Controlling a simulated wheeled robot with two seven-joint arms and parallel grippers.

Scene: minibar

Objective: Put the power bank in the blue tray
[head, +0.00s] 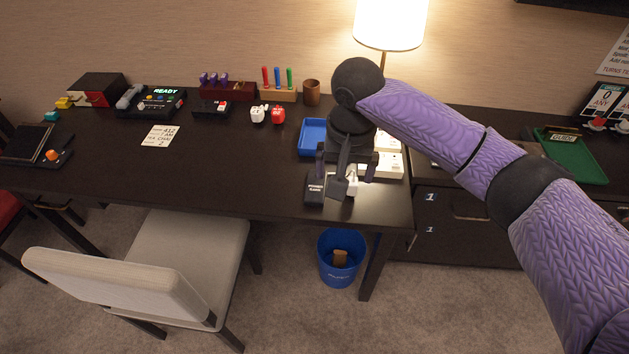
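A small dark block with white lettering, which looks like the power bank (314,190), stands near the front edge of the desk. The blue tray (312,137) lies behind it, partly hidden by my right gripper and wrist; the part in sight is empty. My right gripper (341,178) points down over the desk, just right of the dark block. Its dark fingers look spread, and I see nothing held between them. A small white item (351,184) is beside the fingers, partly covered. My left gripper is not in view.
A white power strip or box (388,165) lies right of the gripper, near the lamp (390,22). Red and white small items (267,114) and a brown cup (311,92) stand behind. A blue bin (339,270) is below the desk. The desk's middle is clear.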

